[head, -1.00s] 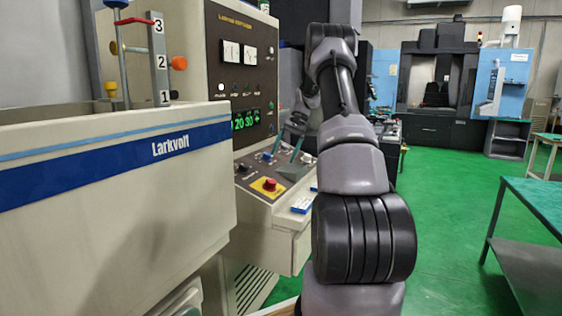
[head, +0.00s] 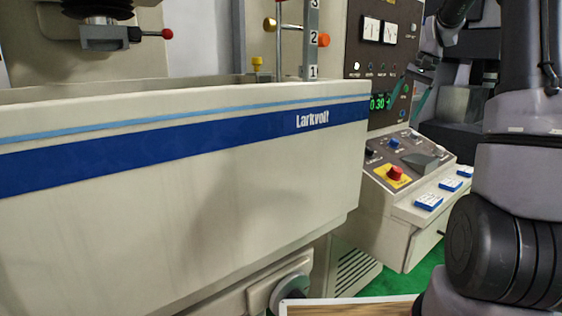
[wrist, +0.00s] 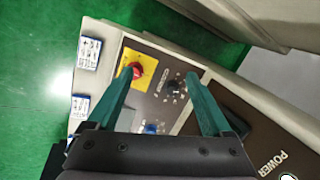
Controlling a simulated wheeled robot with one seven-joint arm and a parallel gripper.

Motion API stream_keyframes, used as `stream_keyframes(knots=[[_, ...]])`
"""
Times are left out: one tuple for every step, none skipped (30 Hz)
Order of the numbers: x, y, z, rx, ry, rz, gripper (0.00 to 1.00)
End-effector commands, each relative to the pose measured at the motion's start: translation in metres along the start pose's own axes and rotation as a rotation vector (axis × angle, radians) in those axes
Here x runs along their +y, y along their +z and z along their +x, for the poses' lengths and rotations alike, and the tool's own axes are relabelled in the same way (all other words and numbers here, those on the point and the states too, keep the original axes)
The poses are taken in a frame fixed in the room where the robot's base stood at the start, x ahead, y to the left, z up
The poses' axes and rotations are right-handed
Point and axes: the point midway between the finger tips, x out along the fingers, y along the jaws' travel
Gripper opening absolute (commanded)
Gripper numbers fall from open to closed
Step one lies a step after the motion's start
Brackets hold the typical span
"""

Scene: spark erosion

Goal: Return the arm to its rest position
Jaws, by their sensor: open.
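My arm (head: 520,170) stands at the right of the head view, partly cut off by the frame edge. My gripper, with two green fingers, is open and empty in the wrist view (wrist: 160,82). It hangs above the sloped control panel, and I see no contact. Below it show a red button on a yellow plate (wrist: 135,70), a black knob (wrist: 173,87) and a blue knob (wrist: 151,128). In the head view the fingers are small and partly lost behind my arm.
The large cream Larkvolt tank (head: 180,200) fills the left and centre. The control console (head: 405,160) stands beside it, with several blue-and-white blocks (head: 429,202) on its front ledge. A wooden surface (head: 350,307) shows at the bottom edge. Green floor (head: 400,281) shows below the console.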

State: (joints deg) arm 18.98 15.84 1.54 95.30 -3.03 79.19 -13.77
Motion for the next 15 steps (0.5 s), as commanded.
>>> stream_keyframes(knots=[[-0.008, 0.024, -0.014, 0.031, 0.000, -0.025, 0.84], [-0.011, 0.036, -0.020, 0.048, 0.001, -0.037, 0.84], [-0.015, 0.053, -0.027, 0.071, 0.001, -0.052, 0.84], [-0.017, 0.066, -0.032, 0.089, 0.001, -0.064, 0.84], [-0.019, 0.079, -0.037, 0.106, 0.000, -0.076, 0.84], [-0.020, 0.096, -0.043, 0.128, -0.002, -0.090, 0.84], [-0.021, 0.108, -0.047, 0.146, -0.004, -0.103, 0.84], [-0.021, 0.121, -0.050, 0.163, -0.006, -0.113, 0.84], [-0.021, 0.138, -0.054, 0.185, -0.010, -0.128, 0.84], [-0.020, 0.151, -0.057, 0.203, -0.013, -0.139, 0.84], [-0.018, 0.163, -0.059, 0.220, -0.017, -0.151, 0.84], [-0.017, 0.179, -0.061, 0.242, -0.023, -0.164, 0.84], [-0.015, 0.190, -0.062, 0.257, -0.027, -0.173, 0.84], [-0.013, 0.201, -0.063, 0.272, -0.032, -0.184, 0.84], [-0.010, 0.214, -0.064, 0.291, -0.039, -0.195, 0.84]])
